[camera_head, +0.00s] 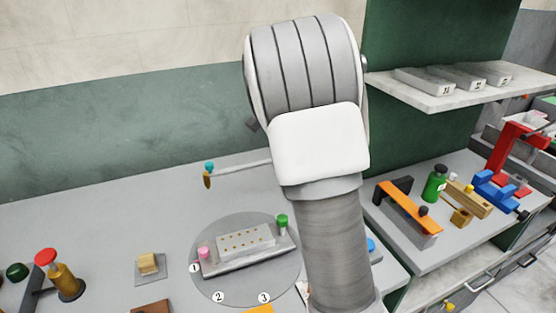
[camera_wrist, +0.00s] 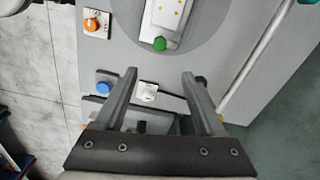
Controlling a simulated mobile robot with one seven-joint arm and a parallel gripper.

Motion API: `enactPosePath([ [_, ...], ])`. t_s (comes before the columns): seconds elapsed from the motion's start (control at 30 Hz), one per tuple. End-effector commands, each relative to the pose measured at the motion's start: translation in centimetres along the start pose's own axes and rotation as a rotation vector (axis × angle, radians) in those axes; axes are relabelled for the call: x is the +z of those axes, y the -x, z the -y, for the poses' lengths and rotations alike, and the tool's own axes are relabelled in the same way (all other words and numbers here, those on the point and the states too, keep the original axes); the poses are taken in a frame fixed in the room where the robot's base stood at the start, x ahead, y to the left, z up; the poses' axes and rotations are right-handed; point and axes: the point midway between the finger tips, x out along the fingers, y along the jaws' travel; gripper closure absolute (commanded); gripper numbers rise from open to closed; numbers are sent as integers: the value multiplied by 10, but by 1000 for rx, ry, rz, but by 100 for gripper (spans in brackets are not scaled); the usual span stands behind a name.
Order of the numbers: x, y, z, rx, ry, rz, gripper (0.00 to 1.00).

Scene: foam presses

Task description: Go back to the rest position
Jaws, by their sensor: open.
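My gripper (camera_wrist: 160,82) shows in the wrist view with its two fingers spread apart and nothing between them. It hangs over the grey bench (camera_wrist: 195,75), close to a blue-topped button (camera_wrist: 105,88) and a small pale plate (camera_wrist: 148,92). The fingers look apart from these things, though the height is hard to judge. In the head view my arm fills the middle and hides the gripper and part of the bench.
A round grey disc (camera_head: 208,282) bears a perforated block (camera_head: 246,240) with pink (camera_head: 204,253) and green (camera_head: 282,221) knobs. A thin arm (camera_head: 240,168) juts over the bench. A red-topped press (camera_head: 62,275) stands left. A shelf unit (camera_head: 437,254) with tools stands right.

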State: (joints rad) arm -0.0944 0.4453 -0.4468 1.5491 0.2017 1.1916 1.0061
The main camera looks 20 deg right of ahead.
Motion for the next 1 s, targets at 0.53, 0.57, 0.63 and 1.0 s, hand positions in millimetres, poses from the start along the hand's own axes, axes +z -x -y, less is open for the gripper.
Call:
enactPosePath([
  [0.53, 39, 47, -46, -121, 273, 20, 28],
  [0.57, 44, 52, -53, -136, 310, 18, 28],
  [0.63, 56, 62, -68, -168, 397, 11, 28],
  [1.0, 117, 90, -153, -309, 870, -121, 28],
])
